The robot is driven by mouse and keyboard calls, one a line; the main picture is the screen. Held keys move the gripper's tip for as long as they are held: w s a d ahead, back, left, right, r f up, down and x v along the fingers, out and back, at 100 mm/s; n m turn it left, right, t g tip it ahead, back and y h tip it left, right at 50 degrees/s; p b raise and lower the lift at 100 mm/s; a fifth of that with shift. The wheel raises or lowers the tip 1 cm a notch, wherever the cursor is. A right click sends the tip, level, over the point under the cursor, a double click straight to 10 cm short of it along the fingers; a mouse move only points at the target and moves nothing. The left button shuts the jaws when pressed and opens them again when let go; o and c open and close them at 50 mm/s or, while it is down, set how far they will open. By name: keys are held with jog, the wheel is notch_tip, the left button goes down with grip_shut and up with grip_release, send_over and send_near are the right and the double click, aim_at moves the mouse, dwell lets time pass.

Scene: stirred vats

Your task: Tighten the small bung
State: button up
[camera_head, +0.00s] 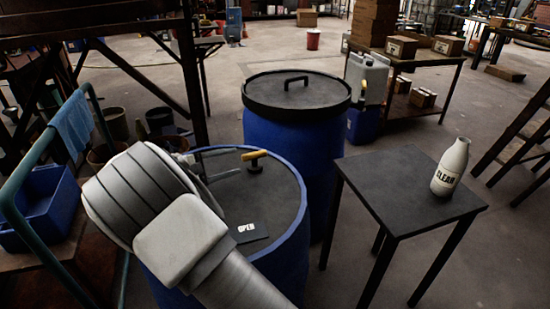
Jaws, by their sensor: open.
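A blue drum (292,247) with a dark grey top stands in the centre foreground. A small yellow and black fitting (254,157) stands up near the far edge of its top; it looks like the small bung's handle, but I cannot tell how far in it sits. A black card marked "OPEN" (248,231) lies on the top. My grey arm covers the drum's left and near part.
A second blue drum (290,140) with a black handled lid stands behind. A dark table (405,185) at right holds a white bottle marked "CLEAN" (451,167). A teal rail (30,172) with a blue cloth (72,127) and a blue bin (40,218) are at left.

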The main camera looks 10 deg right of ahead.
aim_at(262, 154)
jog(key=b+x, duration=0.2)
jog(key=x, duration=0.9)
jog(key=shift+w+d+f+b, duration=0.1)
jog(key=shift+w+d+b, duration=0.05)
jog(key=shift+w+b, duration=0.2)
grip_shut()
